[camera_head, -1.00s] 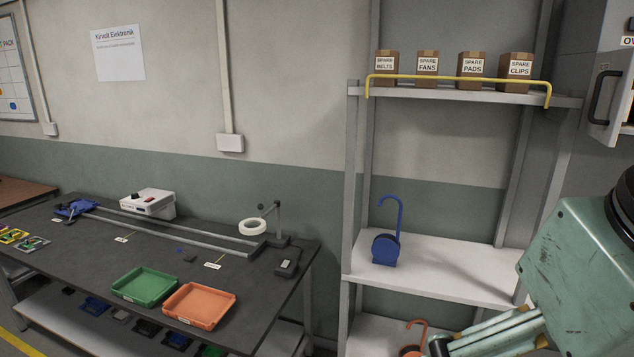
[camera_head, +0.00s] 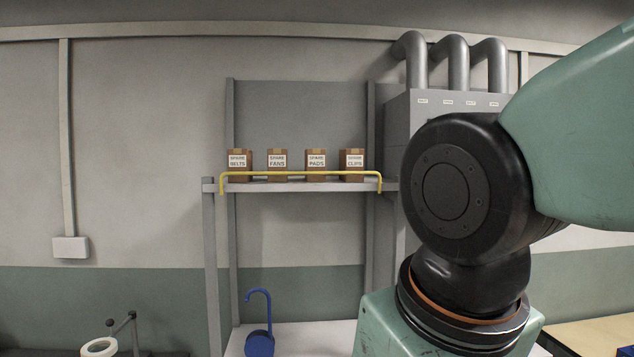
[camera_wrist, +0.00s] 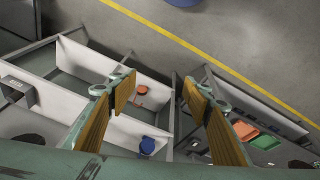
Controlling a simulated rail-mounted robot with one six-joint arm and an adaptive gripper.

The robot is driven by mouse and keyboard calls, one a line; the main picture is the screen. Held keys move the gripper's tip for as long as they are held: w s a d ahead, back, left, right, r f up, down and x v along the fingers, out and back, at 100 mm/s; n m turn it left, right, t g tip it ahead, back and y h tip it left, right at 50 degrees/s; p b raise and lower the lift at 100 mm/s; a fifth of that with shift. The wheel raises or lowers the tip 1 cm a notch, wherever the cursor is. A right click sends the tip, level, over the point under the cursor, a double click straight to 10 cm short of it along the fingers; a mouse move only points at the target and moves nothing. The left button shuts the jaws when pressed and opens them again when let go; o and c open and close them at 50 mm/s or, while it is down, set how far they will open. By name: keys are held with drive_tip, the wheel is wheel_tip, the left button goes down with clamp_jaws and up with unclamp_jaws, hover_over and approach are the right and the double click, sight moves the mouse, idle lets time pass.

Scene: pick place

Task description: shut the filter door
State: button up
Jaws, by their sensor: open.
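A grey cabinet (camera_head: 396,118) with large pipes on top stands right of the shelf in the head view. My arm covers most of its front, so the filter door and its handle cannot be made out there. In the wrist view, a grey panel with a dark fitting (camera_wrist: 14,84) shows at the left edge; I cannot tell whether it is the door. My gripper (camera_wrist: 157,88) is open and empty, its two fingers wide apart above the shelving, touching nothing.
A shelf with a yellow rail (camera_head: 300,174) holds small cartons (camera_head: 277,165). A blue hooked item (camera_head: 260,341) stands on a lower board. Green (camera_wrist: 244,131) and orange (camera_wrist: 265,143) trays lie on the bench. Grey floor with a yellow line (camera_wrist: 210,57) is open.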

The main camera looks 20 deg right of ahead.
drive_tip(key=w+d+r+h, duration=0.1)
drive_tip(key=d, duration=0.2)
drive_tip(key=w+d+r+g+h+p, duration=0.1)
drive_tip(key=d, duration=0.3)
drive_tip(key=w+d+r+g+h+p, duration=0.1)
drive_tip(key=d+h, duration=0.1)
drive_tip(key=d, duration=0.1)
drive_tip(key=shift+w+d+r, duration=0.25)
drive_tip(key=shift+d+r, duration=0.05)
drive_tip(key=shift+r, duration=0.1)
clamp_jaws()
drive_tip(key=w+d+r+n+h+p, duration=0.1)
drive_tip(key=w+d+r+h+p, duration=0.1)
drive_tip(key=w+d+r+h, duration=0.5)
drive_tip(key=w+d+r+n+t+h+p, duration=0.1)
drive_tip(key=w+r+t+h, duration=0.1)
drive_tip(key=w+r, duration=0.6)
drive_tip(key=w+d+r+n+t+h+p, duration=0.1)
drive_tip(key=w+d+r+h+p, duration=0.1)
drive_tip(key=w+r, duration=0.7)
drive_tip(key=w+h, duration=0.1)
drive_tip(key=w, duration=0.5)
drive_tip(key=shift+w+r+t+h, duration=0.3)
drive_tip(key=shift+w+t, duration=0.1)
